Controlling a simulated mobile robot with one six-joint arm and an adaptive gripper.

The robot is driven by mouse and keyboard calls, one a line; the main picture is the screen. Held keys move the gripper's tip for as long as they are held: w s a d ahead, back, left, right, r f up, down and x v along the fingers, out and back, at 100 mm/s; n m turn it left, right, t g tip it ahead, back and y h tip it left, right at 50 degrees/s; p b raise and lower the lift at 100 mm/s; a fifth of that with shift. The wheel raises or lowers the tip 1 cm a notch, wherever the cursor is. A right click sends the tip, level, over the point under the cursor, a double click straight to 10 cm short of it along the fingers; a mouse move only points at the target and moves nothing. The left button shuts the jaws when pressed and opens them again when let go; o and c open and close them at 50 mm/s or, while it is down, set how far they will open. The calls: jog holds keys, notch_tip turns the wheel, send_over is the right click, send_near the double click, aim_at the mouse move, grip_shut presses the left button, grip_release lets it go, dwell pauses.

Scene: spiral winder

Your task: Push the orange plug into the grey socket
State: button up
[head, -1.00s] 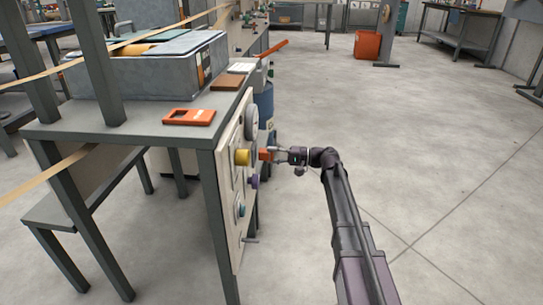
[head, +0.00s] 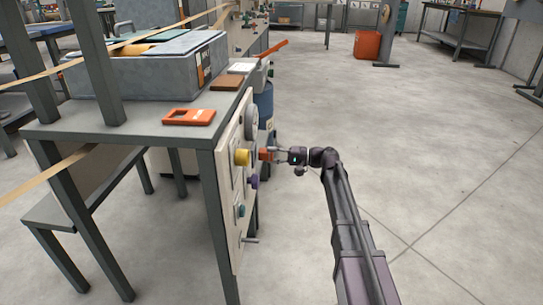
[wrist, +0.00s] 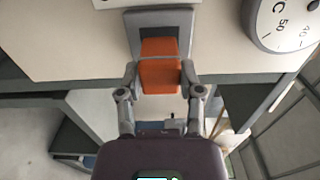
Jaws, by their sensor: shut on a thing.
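The orange plug (wrist: 160,66) is between my gripper's two fingers in the wrist view. My gripper (wrist: 160,80) is shut on its sides. The grey socket (wrist: 186,20) is a square frame with a dark opening on the pale panel, straight beyond the plug. The plug's far end overlaps the dark opening in this view; I cannot tell how deep it is, if inside at all. In the head view the plug (head: 267,154) is at the panel's face, to the right of the yellow knob, with my gripper (head: 276,155) behind it. The socket is not clear there.
The pale panel (head: 229,190) carries a yellow knob (head: 242,157), a purple knob (head: 254,181) and a green button (head: 240,210). A dial (wrist: 283,22) is to the socket's right. The floor right of the bench is clear.

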jog(key=shift+a, duration=0.55)
dwell(0.4)
jog(key=o, duration=1.2)
jog(key=shift+c, duration=0.2)
jog(key=shift+d, duration=0.1)
jog(key=d, duration=1.2)
jog(key=shift+s, duration=0.2)
jog(key=shift+a, duration=0.1)
